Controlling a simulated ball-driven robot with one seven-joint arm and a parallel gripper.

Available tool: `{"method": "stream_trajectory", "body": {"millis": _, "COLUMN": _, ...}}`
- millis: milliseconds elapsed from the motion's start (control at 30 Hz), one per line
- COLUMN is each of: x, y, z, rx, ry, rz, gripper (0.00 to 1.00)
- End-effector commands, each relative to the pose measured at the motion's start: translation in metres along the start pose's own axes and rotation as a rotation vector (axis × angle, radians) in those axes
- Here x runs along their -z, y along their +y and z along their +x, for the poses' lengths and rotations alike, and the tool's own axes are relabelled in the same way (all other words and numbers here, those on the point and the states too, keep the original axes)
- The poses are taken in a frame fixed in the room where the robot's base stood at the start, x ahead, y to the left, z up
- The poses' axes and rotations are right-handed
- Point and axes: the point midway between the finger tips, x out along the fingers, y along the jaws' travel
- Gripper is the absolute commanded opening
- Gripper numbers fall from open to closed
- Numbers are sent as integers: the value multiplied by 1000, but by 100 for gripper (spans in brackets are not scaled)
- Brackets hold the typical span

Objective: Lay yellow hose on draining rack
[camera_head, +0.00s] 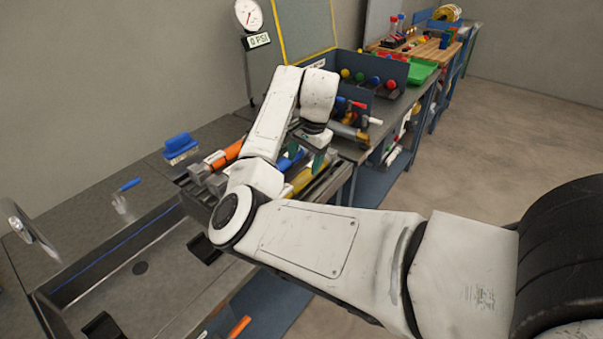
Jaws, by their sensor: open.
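The yellow hose (303,177) lies on the dark draining rack (335,183), next to a blue hose (287,161) and an orange hose (228,154). My arm hides part of the rack and part of the hoses. My gripper (306,164) is open, with its greenish fingers pointing down just above the yellow hose. I cannot tell whether the fingers touch it.
A sink basin (165,258) with a faucet (30,232) lies at the left. A pressure gauge (248,15), colored balls (375,80) and a green tray (421,71) stand farther back.

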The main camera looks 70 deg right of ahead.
Motion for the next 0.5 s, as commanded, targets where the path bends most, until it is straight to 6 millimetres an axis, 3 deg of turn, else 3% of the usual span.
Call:
{"method": "stream_trajectory", "body": {"millis": 200, "x": 0, "y": 0, "z": -32, "rx": 2, "ry": 0, "rz": 1, "gripper": 70}}
{"method": "stream_trajectory", "body": {"millis": 500, "x": 0, "y": 0, "z": -42, "rx": -1, "ry": -1, "rz": 0, "gripper": 70}}
